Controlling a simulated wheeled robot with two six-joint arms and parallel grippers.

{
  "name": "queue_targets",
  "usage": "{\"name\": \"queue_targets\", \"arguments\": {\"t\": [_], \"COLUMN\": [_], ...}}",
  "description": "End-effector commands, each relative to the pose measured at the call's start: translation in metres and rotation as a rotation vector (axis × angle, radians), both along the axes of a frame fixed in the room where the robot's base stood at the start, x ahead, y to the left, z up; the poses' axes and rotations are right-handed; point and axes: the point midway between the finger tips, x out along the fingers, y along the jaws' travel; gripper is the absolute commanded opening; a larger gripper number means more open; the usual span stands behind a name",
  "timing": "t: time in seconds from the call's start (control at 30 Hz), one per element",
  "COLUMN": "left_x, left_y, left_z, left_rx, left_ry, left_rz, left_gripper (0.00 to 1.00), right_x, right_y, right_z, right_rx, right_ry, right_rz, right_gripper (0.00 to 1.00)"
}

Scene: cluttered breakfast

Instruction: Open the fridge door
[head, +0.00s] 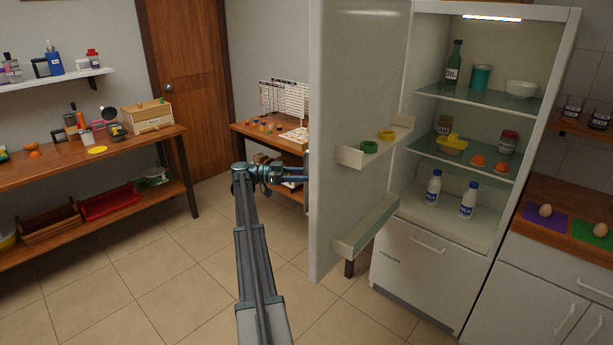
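The white fridge (430,262) stands right of centre. Its door (345,75) is swung wide open toward the left, and the lit interior shows. A grey handle (307,190) is just visible along the door's left edge, on its outer face. My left gripper (300,175) is at this handle, with its fingers pointing right and a small gap between them. The fingertips meet the handle region at the door's edge. Whether they clamp the handle is not clear. My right gripper is not in view.
The fridge shelves hold bottles (432,188), a green oil bottle (454,64) and a white bowl (521,88). Door racks hold a green ring (369,147) and a yellow ring (387,135). Wooden tables (165,137) stand at left and behind the door. The tiled floor (120,270) at left is clear.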

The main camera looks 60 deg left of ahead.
Motion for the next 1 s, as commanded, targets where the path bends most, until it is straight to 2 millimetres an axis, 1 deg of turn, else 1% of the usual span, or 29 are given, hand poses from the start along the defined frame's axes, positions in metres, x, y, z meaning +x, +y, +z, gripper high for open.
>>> {"name": "queue_targets", "arguments": {"t": [0.17,0.27,0.5,0.7,0.8,1.0], "left_x": [-0.01,-0.024,-0.066,-0.093,-0.101,-0.108], "left_y": [0.009,0.02,0.053,0.073,0.078,0.083], "left_z": [0.0,0.0,0.0,0.0,0.0,0.0], "left_rx": [0.001,0.001,0.0,0.0,-0.001,-0.001], "left_ry": [0.001,0.001,0.0,0.0,-0.001,-0.001], "left_rz": [0.001,0.002,0.002,0.003,0.007,0.009], "left_gripper": [0.55,0.55,0.55,0.55,0.55,0.55], "right_x": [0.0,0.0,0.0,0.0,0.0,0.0], "right_y": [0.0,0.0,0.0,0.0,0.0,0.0], "right_z": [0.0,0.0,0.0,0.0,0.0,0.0], "right_rx": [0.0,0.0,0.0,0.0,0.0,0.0], "right_ry": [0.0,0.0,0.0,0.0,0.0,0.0], "right_rz": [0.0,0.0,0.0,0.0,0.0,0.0], "right_gripper": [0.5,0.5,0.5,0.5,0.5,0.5]}}
